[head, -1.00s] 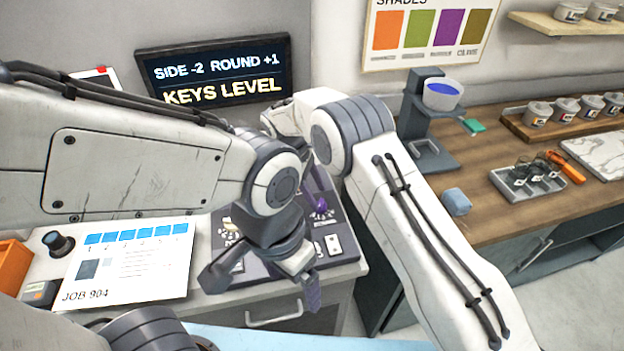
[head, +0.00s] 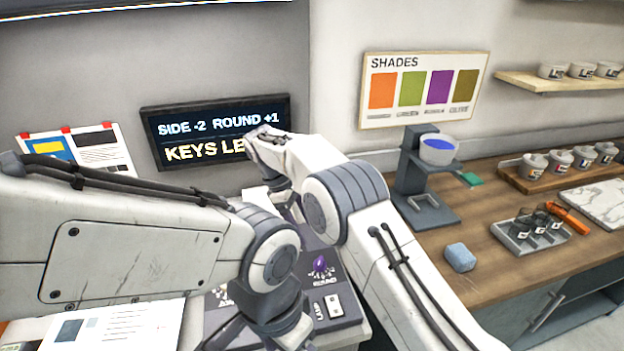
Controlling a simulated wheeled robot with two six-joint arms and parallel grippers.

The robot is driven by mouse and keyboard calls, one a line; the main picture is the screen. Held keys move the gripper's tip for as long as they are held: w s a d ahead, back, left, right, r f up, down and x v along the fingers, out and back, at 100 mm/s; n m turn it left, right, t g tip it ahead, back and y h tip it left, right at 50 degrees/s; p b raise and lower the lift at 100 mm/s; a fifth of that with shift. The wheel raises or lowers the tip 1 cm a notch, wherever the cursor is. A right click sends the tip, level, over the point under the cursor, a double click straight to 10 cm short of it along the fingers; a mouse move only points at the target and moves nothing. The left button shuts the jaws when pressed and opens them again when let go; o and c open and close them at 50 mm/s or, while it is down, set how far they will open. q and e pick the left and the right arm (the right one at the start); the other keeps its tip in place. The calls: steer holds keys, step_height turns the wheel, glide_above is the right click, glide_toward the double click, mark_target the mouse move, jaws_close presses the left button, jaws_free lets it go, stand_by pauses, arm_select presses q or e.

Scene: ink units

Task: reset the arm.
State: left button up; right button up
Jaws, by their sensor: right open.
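My right arm rises from the lower right, bends at its elbow in the middle of the head view and drops behind my left arm's joint. The left arm crosses from the left edge and hides part of the right wrist.
A dark sign (head: 205,125) hangs on the wall behind the arms. A sheet (head: 110,330) lies at lower left.

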steer(key=s+d+r+m+t+y, duration=0.1)
steer(key=s+d+m+y, duration=0.1)
steer(key=d+m, duration=0.35)
steer(key=s+d+r+m+y, duration=0.1)
steer(key=s+d+m, duration=0.15)
steer(key=d, duration=0.65)
steer(key=s+d+f+m+t+y, duration=0.1)
steer(key=s+d+m, duration=0.35)
steer(key=s, duration=0.35)
steer(key=s+d+m+t, duration=0.1)
steer(key=s+d+m, duration=0.2)
steer(key=s+d, duration=0.3)
steer(key=s+a+r+n+g, duration=0.1)
steer(key=s+a+r+n, duration=0.1)
steer(key=s+a, duration=0.5)
steer(key=s+a+r+n+g+y, duration=0.1)
steer(key=s+a+r+n, duration=0.2)
steer(key=s+a+n, duration=0.2)
steer(key=s+a, duration=0.2)
steer(key=s, duration=0.1)
steer(key=shift+r, duration=0.35)
steer(key=shift+a, duration=0.1)
